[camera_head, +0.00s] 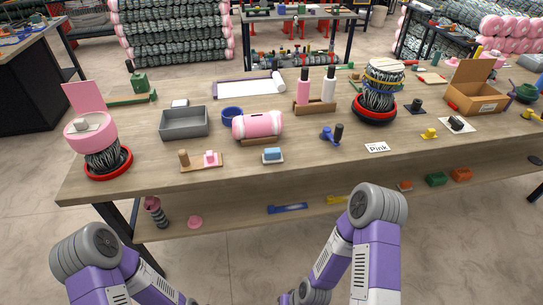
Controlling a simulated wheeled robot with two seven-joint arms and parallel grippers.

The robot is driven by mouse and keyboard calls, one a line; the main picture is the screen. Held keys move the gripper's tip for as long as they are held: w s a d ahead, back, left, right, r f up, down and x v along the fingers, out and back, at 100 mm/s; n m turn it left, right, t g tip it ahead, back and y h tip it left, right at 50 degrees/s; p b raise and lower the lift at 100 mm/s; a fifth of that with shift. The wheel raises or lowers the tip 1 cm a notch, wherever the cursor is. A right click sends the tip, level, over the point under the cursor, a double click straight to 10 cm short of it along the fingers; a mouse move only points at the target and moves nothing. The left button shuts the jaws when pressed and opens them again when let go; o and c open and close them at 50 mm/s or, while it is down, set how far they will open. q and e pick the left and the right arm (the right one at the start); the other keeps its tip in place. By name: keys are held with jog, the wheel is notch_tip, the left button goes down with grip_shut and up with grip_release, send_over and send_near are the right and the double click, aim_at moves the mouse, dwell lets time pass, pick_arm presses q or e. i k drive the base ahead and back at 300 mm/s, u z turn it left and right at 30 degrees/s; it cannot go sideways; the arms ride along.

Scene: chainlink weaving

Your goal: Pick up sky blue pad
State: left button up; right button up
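The sky blue pad (272,154) lies on a small pale base near the front edge of the wooden table (330,158), right of centre-left. Nothing touches it from above. Neither gripper shows in the frame. The pad is apart from both arms.
A pink roll (257,125) lies behind the pad. A wooden block with pegs (201,161) sits to its left, and a blue tool (331,134) and a "Pink" card (376,148) to its right. A grey tray (184,122) stands further left.

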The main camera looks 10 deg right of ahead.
aim_at(270, 155)
jog(key=z, duration=1.85)
jog(key=i, duration=0.9)
jog(key=u, duration=2.55)
